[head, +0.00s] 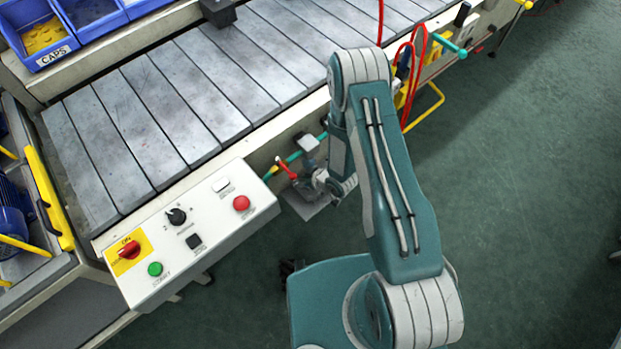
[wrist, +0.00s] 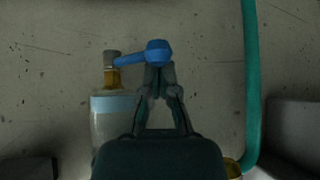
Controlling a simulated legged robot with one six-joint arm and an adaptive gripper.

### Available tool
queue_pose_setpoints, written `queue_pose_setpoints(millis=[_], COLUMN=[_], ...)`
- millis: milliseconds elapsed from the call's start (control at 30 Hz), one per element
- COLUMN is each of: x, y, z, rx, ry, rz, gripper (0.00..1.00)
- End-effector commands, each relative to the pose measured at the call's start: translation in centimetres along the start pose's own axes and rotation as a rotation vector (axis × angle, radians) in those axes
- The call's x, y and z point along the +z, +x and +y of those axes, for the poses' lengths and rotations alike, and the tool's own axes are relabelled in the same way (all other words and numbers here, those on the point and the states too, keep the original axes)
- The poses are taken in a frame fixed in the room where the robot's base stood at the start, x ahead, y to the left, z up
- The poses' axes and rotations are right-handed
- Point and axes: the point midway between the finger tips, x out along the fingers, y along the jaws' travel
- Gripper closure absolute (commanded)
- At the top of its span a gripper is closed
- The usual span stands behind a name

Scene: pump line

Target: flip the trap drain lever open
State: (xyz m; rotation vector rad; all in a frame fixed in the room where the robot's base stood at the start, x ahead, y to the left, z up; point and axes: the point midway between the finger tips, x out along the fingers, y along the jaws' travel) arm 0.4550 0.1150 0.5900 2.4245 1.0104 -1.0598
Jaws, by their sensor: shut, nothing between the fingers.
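In the wrist view, the blue drain lever (wrist: 133,58) points right from a grey cap (wrist: 111,57) and ends in a round blue knob. It lies nearly level, tilted slightly up to the right. Below the cap are a brass neck (wrist: 111,79) and the clear trap bowl (wrist: 110,130) with a pale blue band. My gripper (wrist: 158,70) is shut and empty, its fingertips just below the knob in the picture. I cannot tell whether they touch it. In the head view my arm hides much of this spot, and I cannot make out the lever.
A teal hose (wrist: 251,90) runs down to the right of the gripper in the wrist view. In the head view, a control box (head: 190,236) and a red handle (head: 286,168) are left of my arm. The conveyor (head: 190,90) lies behind; open floor is at right.

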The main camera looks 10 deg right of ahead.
Motion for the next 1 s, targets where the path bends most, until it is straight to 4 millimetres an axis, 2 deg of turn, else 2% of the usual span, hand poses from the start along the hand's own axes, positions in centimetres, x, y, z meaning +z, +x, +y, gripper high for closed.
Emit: queue_pose_setpoints(millis=[167,1000], x=[0.01,0.47], y=[0.58,0.07], z=[-0.05,0.60], rx=[-0.001,-0.053], ry=[-0.001,-0.057], rz=[0.000,0.000], gripper=[1.00,1.00])
